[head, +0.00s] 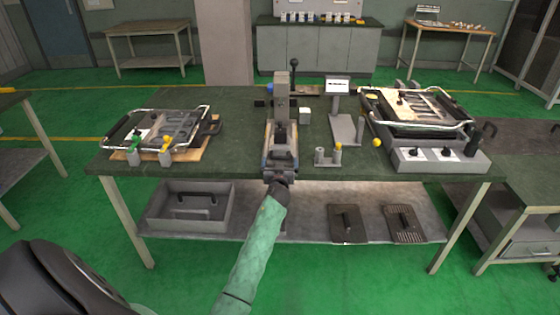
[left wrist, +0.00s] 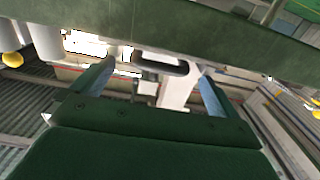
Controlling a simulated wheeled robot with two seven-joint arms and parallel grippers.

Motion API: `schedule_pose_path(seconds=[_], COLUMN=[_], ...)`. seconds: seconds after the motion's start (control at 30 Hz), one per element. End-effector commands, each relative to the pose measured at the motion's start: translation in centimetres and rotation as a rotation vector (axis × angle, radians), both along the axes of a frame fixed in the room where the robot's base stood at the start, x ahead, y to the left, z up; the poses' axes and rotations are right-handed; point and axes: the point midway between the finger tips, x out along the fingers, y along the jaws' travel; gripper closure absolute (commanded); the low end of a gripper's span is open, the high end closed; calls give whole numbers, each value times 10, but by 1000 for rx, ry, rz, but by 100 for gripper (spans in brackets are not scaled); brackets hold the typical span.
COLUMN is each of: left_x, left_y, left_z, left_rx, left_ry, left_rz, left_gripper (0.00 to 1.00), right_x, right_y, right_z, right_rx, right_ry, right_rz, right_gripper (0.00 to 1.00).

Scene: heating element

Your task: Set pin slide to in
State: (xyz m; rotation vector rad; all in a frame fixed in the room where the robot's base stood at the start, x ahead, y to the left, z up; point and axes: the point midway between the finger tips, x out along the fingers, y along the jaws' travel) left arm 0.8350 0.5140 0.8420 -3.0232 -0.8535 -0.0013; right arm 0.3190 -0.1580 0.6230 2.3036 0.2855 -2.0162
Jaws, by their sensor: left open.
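A grey upright fixture (head: 281,105) with a tall black-knobbed lever stands at the middle of the table. My left gripper (head: 281,157) is at the front of this fixture, near the table's front edge, and hides its lower part. In the left wrist view the gripper (left wrist: 155,85) is open, its two fingers apart. A dark rounded loop-like part (left wrist: 160,64) shows between the fingers, with a pale upright piece (left wrist: 178,90) below it. I cannot tell whether the fingers touch it, or which part is the pin slide. My right gripper is not in view.
A wire-framed tray (head: 207,112) lies at the left of the table and another frame assembly (head: 462,124) at the right. A control box (head: 437,160) with knobs is at the front right. A small display (head: 337,86) on a stand is right of the fixture.

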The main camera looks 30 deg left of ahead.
Motion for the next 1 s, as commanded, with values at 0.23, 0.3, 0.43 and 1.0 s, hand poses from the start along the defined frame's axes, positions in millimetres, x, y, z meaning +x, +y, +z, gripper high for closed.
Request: schedule_pose_path(seconds=[0.23,0.3,0.43,1.0], left_x=[9,9,9,14], left_y=[5,5,5,8], left_z=[-1,-1,-1,-2], left_rx=[-1,-1,-1,0], left_ry=[1,1,1,0], left_rz=[0,0,0,0], left_gripper=[1,1,1,63], right_x=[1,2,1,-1], right_y=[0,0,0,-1], right_z=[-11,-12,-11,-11], right_rx=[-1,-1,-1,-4], right_ry=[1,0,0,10], right_rz=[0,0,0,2], right_gripper=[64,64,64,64])
